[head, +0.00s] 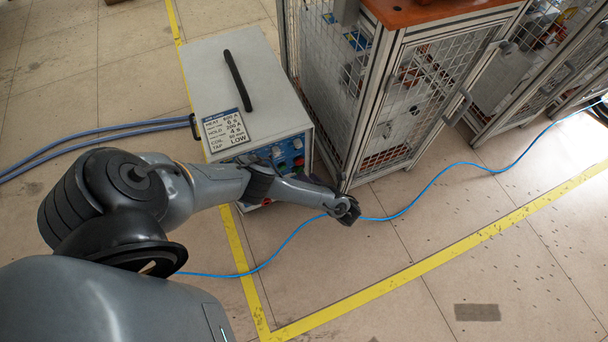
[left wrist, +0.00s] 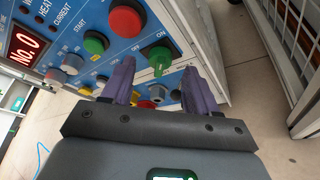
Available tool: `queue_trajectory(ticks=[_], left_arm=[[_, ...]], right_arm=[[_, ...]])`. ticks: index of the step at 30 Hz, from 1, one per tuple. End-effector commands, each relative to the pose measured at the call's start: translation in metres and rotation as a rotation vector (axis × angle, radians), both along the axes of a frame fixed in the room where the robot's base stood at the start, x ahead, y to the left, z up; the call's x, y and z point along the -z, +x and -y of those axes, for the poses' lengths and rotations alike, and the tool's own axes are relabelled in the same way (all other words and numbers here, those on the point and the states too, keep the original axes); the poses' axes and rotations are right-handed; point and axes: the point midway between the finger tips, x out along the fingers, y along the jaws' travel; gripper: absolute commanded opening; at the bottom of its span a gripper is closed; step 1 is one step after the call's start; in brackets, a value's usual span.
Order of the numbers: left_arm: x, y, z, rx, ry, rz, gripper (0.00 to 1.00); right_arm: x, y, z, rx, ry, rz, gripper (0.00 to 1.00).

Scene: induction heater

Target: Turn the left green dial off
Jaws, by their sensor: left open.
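The induction heater (head: 205,75) is a grey box with a blue control panel (head: 292,152) on its front. In the left wrist view a green dial (left wrist: 160,62) sits beside OFF and ON labels, framed by the fingers of my left gripper (left wrist: 158,74). The fingers are apart with nothing held; I cannot tell whether they touch the dial. A round green button (left wrist: 95,42) and a larger red button (left wrist: 127,19) are nearby. In the head view my left gripper (head: 346,209) is in front of the panel, and my arm hides its lower part. My right gripper is not in view.
A wire-mesh cage (head: 395,100) stands just right of the heater. A blue cable (head: 425,192) crosses the floor, and thick blue hoses (head: 95,135) run to the heater's left side. Yellow tape (head: 400,280) marks the open floor in front.

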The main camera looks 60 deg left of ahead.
Motion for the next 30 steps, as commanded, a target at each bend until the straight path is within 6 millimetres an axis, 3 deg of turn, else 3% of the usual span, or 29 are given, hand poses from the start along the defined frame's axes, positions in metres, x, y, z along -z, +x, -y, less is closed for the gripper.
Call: queue_trajectory(ticks=[7,20,30], left_arm=[[0.009,-0.005,-0.026,0.000,0.000,0.000,0.59],[0.009,-0.006,-0.032,0.001,-0.001,0.000,0.59],[0.009,-0.006,-0.032,0.001,-0.001,0.000,0.08]], right_arm=[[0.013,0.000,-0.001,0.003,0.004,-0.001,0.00],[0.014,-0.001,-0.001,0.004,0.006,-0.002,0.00],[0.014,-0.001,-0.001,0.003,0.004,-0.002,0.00]])
